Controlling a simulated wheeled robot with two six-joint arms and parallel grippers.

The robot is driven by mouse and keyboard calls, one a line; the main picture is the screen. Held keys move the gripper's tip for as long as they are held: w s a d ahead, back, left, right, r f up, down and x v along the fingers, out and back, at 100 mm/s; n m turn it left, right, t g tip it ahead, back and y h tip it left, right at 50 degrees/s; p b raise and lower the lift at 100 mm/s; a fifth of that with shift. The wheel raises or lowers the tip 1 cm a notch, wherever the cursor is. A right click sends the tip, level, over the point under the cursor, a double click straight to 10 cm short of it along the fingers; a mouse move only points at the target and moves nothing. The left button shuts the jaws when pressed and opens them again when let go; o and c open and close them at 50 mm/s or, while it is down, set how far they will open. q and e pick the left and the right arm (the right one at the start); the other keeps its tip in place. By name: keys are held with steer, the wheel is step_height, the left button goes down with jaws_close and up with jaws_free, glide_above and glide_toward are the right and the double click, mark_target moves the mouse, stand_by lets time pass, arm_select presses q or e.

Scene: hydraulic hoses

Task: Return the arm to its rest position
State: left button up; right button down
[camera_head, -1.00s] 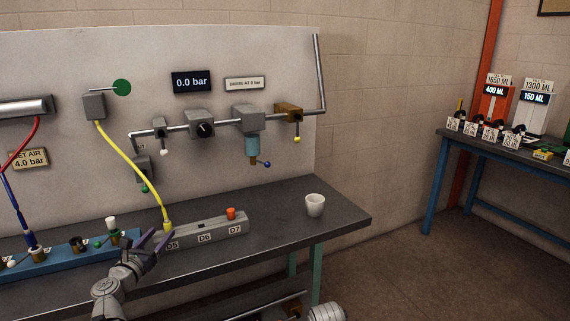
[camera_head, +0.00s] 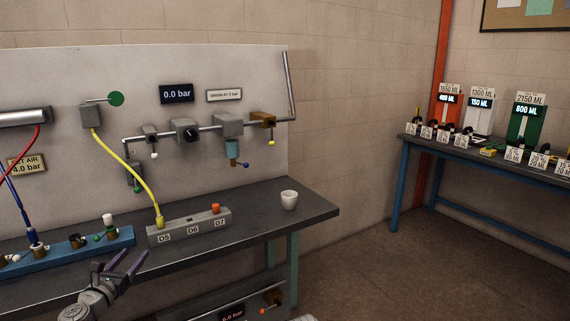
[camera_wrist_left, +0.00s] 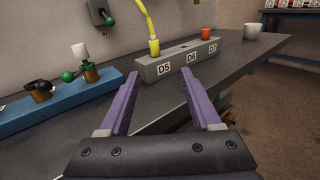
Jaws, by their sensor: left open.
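My left gripper (camera_head: 122,264) is open and empty in the head view, in front of the bench's front edge and below the grey socket block. In the left wrist view its two purple fingers (camera_wrist_left: 158,88) stand wide apart with nothing between them. The grey block (camera_head: 192,229) is labelled D5, D6 and D7; it also shows in the left wrist view (camera_wrist_left: 178,62). A yellow hose (camera_head: 126,163) runs from a grey box on the panel to the D5 end, where its yellow plug sits. My right gripper is in neither view.
The dark bench (camera_head: 262,211) carries a white cup (camera_head: 289,200) and a blue manifold (camera_head: 62,256) with brass ports. A blue-legged table (camera_head: 478,158) with displays stands at the right. Floor between them is clear. A lower shelf with equipment lies under the bench.

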arm_select(q)
steer(key=s+d+f+m+g+h, duration=0.1)
steer(key=d+f+m+g+h, duration=0.3)
steer(key=d+m, duration=0.7)
steer(key=s+d+f+m+g+h, duration=0.15)
steer(key=d+f+m+g, duration=0.4)
steer(key=d, duration=0.95)
steer(key=s+d+f+m+g+y, duration=0.3)
steer(key=s+d+f+m+g, duration=0.4)
steer(key=s+d+f+m, duration=0.6)
steer(key=s+a+m+g+y, duration=0.2)
steer(key=s+m+y, duration=0.35)
steer(key=m, duration=0.35)
step_height(320, 180, up, 16)
steer(key=s+p, duration=0.1)
steer(key=p, duration=1.4)
steer(key=shift+a+h, duration=0.2)
steer(key=shift+h, duration=0.1)
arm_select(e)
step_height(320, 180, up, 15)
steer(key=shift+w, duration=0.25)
